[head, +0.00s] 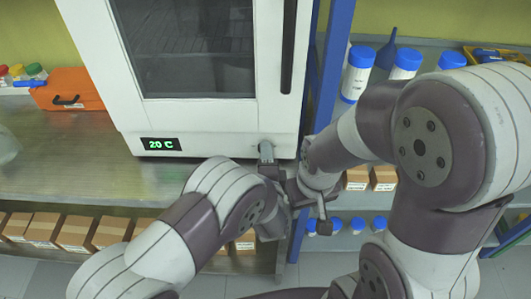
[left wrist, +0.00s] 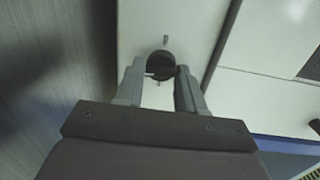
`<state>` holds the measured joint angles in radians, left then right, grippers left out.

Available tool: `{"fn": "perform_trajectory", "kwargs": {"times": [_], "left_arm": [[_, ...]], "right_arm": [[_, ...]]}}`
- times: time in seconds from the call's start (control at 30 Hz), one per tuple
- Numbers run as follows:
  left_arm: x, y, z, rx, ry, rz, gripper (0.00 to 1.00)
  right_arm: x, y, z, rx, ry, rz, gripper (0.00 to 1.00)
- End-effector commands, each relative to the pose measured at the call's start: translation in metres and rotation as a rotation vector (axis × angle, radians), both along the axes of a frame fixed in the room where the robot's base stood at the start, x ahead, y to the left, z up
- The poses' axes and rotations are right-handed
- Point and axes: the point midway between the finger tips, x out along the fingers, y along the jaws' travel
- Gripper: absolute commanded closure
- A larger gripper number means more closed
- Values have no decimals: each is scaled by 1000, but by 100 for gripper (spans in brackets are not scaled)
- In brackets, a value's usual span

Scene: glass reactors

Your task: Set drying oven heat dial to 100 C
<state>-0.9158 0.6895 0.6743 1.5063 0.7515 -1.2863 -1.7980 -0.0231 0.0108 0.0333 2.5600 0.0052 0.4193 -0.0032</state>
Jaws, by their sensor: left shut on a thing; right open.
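The white drying oven (head: 205,115) stands on the metal bench, and its display (head: 161,144) reads 20 C in green. The dark round heat dial (left wrist: 161,64) shows in the left wrist view on the white panel, with a small grey mark above it. A light line shows at its lower left. My left gripper (head: 266,150) is at the oven's lower right front. In the left wrist view its fingers (left wrist: 160,75) are on either side of the dial, shut on it. In the head view the gripper hides the dial. My right gripper (head: 321,222) is open, right of the left one, partly hard to make out.
An orange case (head: 68,90) lies on the bench left of the oven. A blue rack post (head: 327,70) rises right of the oven. Blue-capped bottles (head: 357,72) stand on the shelf behind my right arm. Cardboard boxes (head: 75,234) line the shelf below the bench.

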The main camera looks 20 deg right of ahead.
Motion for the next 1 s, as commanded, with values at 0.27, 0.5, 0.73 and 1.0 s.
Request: {"fn": "perform_trajectory", "kwargs": {"times": [0.27,0.5,0.73,1.0], "left_arm": [[1,-1,4,108,-39,0,92],[1,-2,3,145,-51,1,92],[2,-2,4,149,-54,1,92],[1,-2,4,148,-54,0,38]], "right_arm": [[0,0,5,0,0,0,57],[0,0,6,0,0,0,57],[0,0,6,0,0,0,57],[0,0,6,0,0,0,57]]}}
